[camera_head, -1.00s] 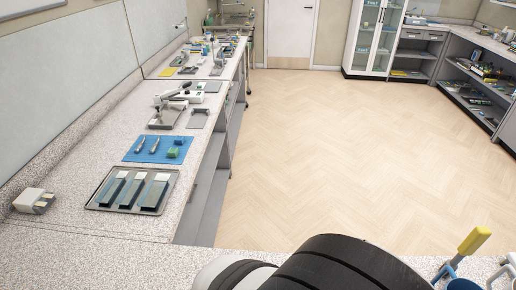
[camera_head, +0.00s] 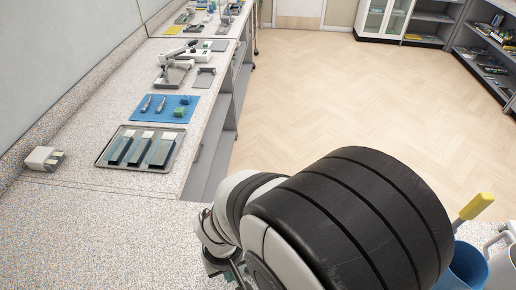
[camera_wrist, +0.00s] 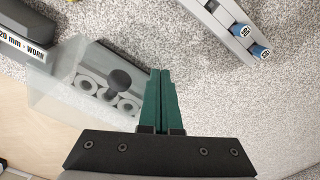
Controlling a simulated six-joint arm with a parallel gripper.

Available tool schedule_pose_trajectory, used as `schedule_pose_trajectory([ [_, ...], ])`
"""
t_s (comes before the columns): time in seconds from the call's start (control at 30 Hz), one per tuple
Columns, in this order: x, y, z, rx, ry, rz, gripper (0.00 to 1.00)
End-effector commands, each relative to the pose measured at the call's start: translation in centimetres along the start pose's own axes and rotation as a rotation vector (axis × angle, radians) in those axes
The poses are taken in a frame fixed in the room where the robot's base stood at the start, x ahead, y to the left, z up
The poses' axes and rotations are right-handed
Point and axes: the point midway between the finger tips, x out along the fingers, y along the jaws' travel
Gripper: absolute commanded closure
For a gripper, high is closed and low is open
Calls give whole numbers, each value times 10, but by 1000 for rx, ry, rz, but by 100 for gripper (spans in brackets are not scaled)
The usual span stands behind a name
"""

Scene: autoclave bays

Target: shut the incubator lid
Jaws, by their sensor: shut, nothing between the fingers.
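In the wrist view a small grey unit with round wells, likely the incubator (camera_wrist: 92,58), sits on the speckled counter. A see-through lid (camera_wrist: 58,100) overlaps its lower left side, and a dark round knob (camera_wrist: 120,82) shows over the wells. I cannot tell the lid's exact angle. My gripper (camera_wrist: 161,72) has green fingers pressed together, empty, just right of the unit and knob. Contact with the lid cannot be made out. In the head view my arm hides most of the gripper, and the incubator does not show.
A grey rack with blue-capped tubes (camera_wrist: 238,32) lies upper right in the wrist view, and a dark labelled block (camera_wrist: 25,30) upper left. In the head view, a metal tray (camera_head: 112,160) and blue mat (camera_head: 150,116) lie left, a blue cup (camera_head: 468,266) right.

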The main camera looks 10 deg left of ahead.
Motion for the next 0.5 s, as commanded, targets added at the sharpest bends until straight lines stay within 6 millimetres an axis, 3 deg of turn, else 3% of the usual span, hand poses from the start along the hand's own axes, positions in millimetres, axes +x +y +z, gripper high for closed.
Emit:
schedule_pose_trajectory([
  [0.5,-56,-9,13,-1,4,-1,100],
])
